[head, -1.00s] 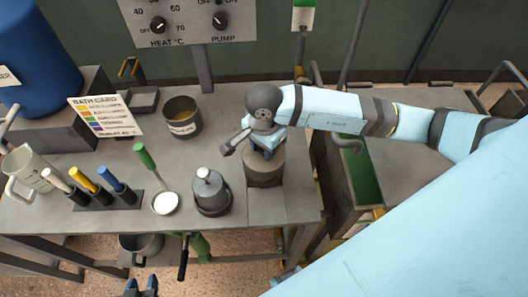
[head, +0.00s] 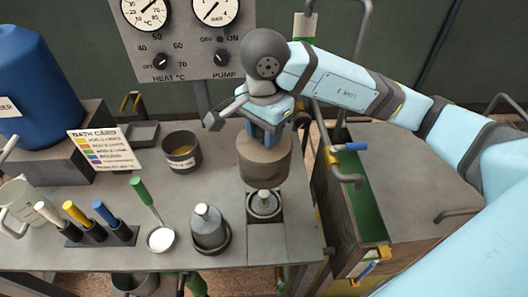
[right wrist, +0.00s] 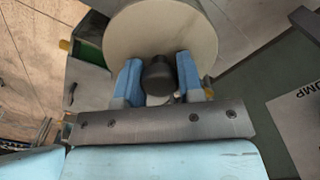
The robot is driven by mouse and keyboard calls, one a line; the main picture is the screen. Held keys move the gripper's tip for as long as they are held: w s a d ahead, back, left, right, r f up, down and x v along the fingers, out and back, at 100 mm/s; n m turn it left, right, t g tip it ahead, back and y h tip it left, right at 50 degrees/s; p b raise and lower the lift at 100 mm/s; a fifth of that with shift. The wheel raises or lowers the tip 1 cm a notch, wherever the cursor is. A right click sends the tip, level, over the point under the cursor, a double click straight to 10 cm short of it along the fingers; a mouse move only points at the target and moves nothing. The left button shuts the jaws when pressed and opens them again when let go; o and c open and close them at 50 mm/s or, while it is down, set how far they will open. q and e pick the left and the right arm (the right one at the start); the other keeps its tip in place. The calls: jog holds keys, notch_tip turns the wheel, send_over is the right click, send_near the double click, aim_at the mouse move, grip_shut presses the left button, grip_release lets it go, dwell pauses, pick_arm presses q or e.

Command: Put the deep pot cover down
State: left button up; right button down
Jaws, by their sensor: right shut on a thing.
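The deep pot cover (head: 264,160) is a grey-brown cylinder, held upright by its knob in my right gripper (head: 264,132). It hangs raised, appearing just behind and above a round fitting with a light knob (head: 264,203) set in a square plate at the bench's front right. In the right wrist view the cover's pale round top (right wrist: 160,30) fills the upper middle, and the blue fingers of the right gripper (right wrist: 158,80) close on its dark knob (right wrist: 158,76). The cover's underside is hidden. My left gripper is not in view.
On the grey bench (head: 100,190) stand a grey lidded pot (head: 209,232), a dark pot (head: 182,152), a ladle (head: 160,238) and a rack of coloured handles (head: 95,232). A green-lined trough (head: 362,205) lies to the right. The gauge panel (head: 185,45) stands behind.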

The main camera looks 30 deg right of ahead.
jog(key=shift+r, duration=1.35)
